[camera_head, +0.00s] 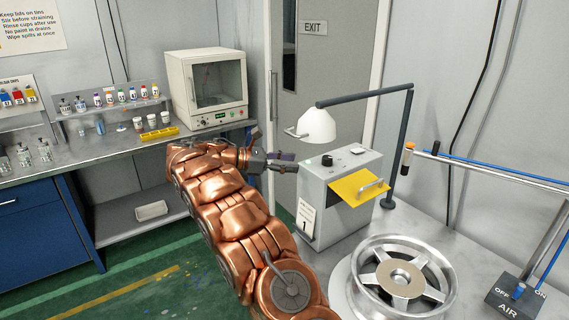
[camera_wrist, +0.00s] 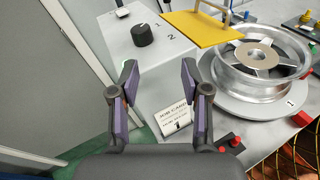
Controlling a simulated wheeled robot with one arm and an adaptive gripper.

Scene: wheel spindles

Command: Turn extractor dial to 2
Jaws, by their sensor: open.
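The extractor dial is a black knob (camera_wrist: 143,34) on top of a grey box (camera_wrist: 118,44), with the marks 1 and 2 printed beside it. I cannot make out clearly which mark its pointer faces. In the head view the dial (camera_head: 327,160) sits near the left end of the box (camera_head: 330,190). My gripper (camera_wrist: 158,72) is open and empty, its two purple-padded fingers spread apart. In the head view my gripper (camera_head: 288,163) is just left of the box, apart from the dial.
A yellow plate with a handle (camera_head: 358,186) projects from the box front, and a white lamp (camera_head: 317,125) hangs above. A card (camera_head: 305,219) is on the box's left face. A silver wheel (camera_head: 402,277) lies at front right. A door (camera_head: 310,60) stands behind.

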